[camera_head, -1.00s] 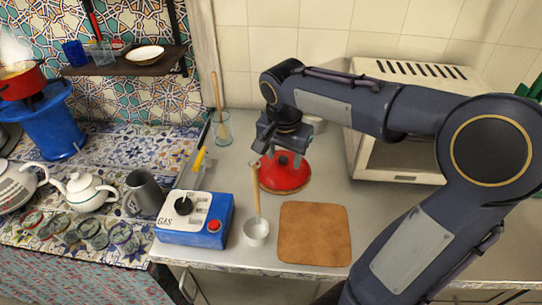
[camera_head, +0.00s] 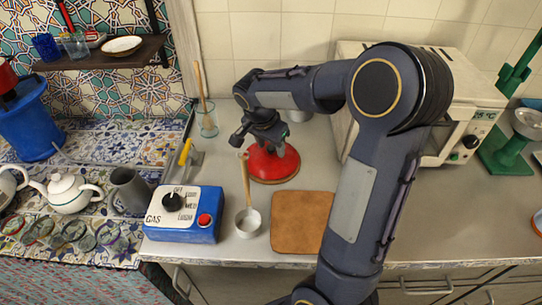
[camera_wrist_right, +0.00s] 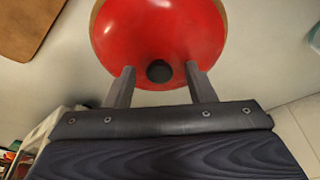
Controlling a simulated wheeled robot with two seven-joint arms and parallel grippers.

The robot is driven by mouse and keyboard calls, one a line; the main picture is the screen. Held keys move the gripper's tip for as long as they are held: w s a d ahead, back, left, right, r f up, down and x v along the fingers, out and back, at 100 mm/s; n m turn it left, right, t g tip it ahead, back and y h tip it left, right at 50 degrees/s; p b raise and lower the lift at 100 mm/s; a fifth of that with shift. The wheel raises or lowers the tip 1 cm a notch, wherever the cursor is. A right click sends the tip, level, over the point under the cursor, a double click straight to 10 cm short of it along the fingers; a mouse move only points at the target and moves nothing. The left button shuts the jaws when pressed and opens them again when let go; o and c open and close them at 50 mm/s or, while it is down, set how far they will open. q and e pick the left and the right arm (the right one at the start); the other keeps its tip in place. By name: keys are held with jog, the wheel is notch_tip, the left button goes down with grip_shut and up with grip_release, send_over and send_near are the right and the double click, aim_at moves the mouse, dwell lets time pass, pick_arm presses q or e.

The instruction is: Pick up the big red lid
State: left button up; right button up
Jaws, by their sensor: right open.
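The big red lid (camera_head: 272,165) is a round dome lying on the grey counter behind the cutting board. In the right wrist view the red lid (camera_wrist_right: 158,32) fills the top middle, with its dark knob (camera_wrist_right: 159,71) near the lower edge. My right gripper (camera_head: 262,147) hangs over the lid from above. In the wrist view its two fingers (camera_wrist_right: 160,82) are apart, one on each side of the knob, with a gap to it on both sides. In the head view the gripper partly hides the lid and knob. My left gripper is not in view.
A blue gas box (camera_head: 184,229) is front left. A glass (camera_head: 207,120) stands behind left. A white oven (camera_head: 462,107) stands right.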

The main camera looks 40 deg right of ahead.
grip_shut()
jog(key=shift+r, duration=0.2)
